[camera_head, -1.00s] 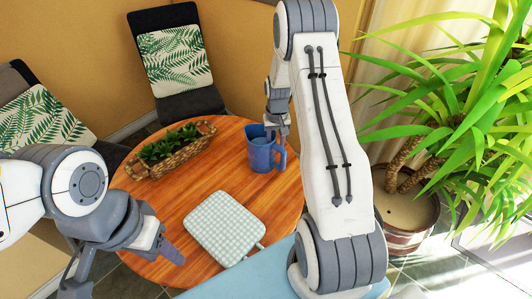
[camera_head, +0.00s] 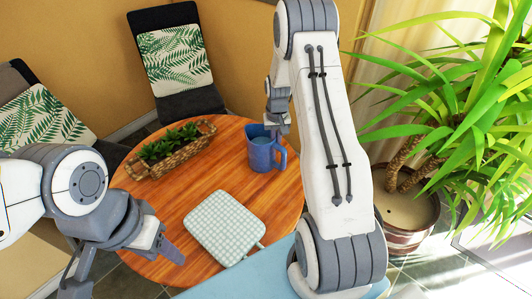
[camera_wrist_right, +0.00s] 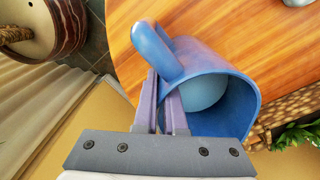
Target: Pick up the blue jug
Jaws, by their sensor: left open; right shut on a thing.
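The blue jug (camera_head: 263,155) stands upright on the round wooden table (camera_head: 187,172), towards its far right side. Its handle points right in the head view. My right gripper (camera_head: 277,128) reaches down to the jug's rim. In the right wrist view the jug (camera_wrist_right: 222,88) fills the middle, and the fingers of the right gripper (camera_wrist_right: 165,90) are closed on its wall close to the handle. The exact contact is partly hidden. My left gripper (camera_head: 168,248) hangs open and empty over the near left table edge, apart from the jug.
A wicker basket of plants (camera_head: 171,149) stands left of the jug. A checked pad (camera_head: 224,227) lies near the table's front. Chairs with leaf cushions (camera_head: 174,57) stand behind. A large potted plant (camera_head: 407,212) is on the right. Bare wood lies between basket and pad.

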